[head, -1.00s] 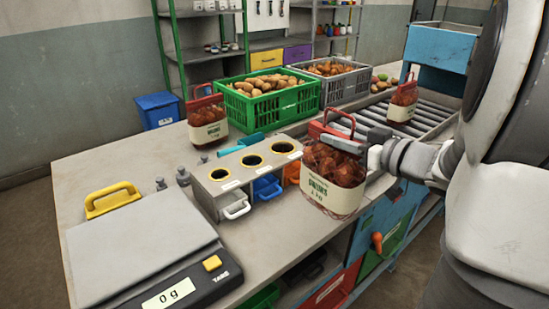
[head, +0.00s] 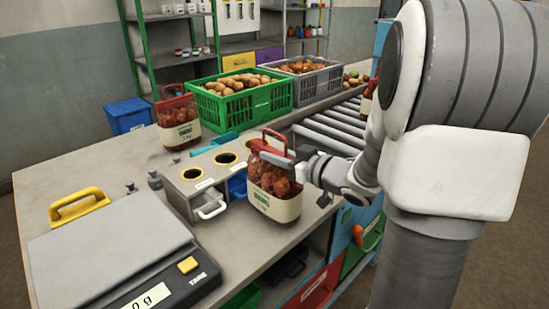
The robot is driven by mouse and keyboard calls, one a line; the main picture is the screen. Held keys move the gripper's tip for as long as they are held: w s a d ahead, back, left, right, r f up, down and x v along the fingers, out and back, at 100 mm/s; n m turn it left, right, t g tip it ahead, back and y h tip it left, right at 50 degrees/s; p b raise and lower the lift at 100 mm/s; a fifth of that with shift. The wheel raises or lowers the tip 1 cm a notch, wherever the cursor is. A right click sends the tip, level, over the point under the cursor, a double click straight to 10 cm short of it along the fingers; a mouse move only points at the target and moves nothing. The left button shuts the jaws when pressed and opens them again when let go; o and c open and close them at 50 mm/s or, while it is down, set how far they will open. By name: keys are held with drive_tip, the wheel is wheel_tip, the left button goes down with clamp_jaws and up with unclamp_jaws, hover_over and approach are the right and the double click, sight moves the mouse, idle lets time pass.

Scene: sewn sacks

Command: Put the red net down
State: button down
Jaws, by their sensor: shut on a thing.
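A red net of onions (head: 274,190) with a white label band and a red handle hangs upright from my gripper (head: 277,158). My gripper is shut on the upper part of this net, near its handle. The net is at the bench's front edge, right of the block with round holes; I cannot tell whether its base touches the bench (head: 235,240). A second, similar red net (head: 178,122) stands on the bench left of the green crate. A third (head: 367,104) is mostly hidden behind my arm.
A scale (head: 110,245) fills the front left, with a yellow handle (head: 77,207) behind it. The block with yellow-ringed holes (head: 196,173) is close left of the held net. Behind are a green crate (head: 240,100), a grey crate (head: 315,85) and rollers (head: 325,130).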

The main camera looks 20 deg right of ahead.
drive_tip(key=shift+r, duration=0.15)
drive_tip(key=c, duration=0.7)
unclamp_jaws()
drive_tip(key=shift+f, duration=0.25)
drive_tip(key=shift+r, duration=0.3)
drive_tip(key=v, duration=0.6)
drive_tip(key=p+v, duration=0.1)
drive_tip(key=v, duration=0.5)
drive_tip(key=shift+f+p, duration=0.2)
drive_tip(key=shift+p, duration=0.1)
drive_tip(key=shift+d, duration=0.15)
